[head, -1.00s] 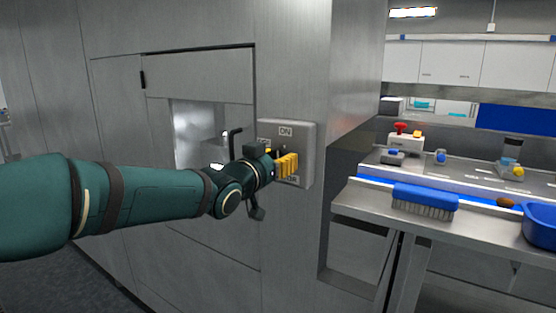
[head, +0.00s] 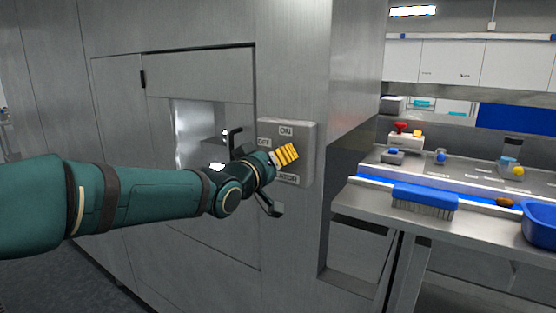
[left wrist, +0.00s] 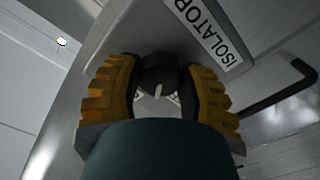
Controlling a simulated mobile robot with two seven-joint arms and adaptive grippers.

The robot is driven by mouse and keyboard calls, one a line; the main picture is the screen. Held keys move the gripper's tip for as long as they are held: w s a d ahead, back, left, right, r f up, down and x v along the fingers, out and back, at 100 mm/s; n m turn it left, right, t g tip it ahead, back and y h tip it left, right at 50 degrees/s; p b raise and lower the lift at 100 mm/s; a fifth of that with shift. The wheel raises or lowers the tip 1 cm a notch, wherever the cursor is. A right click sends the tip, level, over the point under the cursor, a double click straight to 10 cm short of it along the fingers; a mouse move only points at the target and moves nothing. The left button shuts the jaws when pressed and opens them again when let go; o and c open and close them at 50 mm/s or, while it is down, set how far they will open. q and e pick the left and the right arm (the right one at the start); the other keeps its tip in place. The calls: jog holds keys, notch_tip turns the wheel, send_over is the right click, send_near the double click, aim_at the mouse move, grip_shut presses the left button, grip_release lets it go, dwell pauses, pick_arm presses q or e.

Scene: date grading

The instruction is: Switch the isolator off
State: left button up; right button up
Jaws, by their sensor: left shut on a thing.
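The isolator is a grey box (head: 306,137) on the steel wall, with an ON label (head: 286,131) at the top, a partly hidden label at its left and an ISOLATOR label (left wrist: 211,32) below. My left gripper (head: 284,156) is at the box front, its yellow fingers tilted. In the left wrist view the dark round knob (left wrist: 158,72), with a pale pointer mark, sits between the two ridged yellow fingers, and the gripper is shut on it. In the head view the gripper hides the knob. My right gripper is not in view.
A black bent handle (left wrist: 285,92) stands out from the wall left of the box. A steel bench (head: 365,208) at the right carries a blue brush (head: 425,197) and a blue bin (head: 541,226). The wall right of the box is bare.

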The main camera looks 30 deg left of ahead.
pick_arm(q)
jog(key=shift+n+b, duration=1.4)
jog(key=shift+n, duration=2.2)
jog(key=o, duration=1.2)
jog(key=shift+s, duration=0.1)
jog(key=s, duration=1.1)
jog(key=shift+s, duration=0.4)
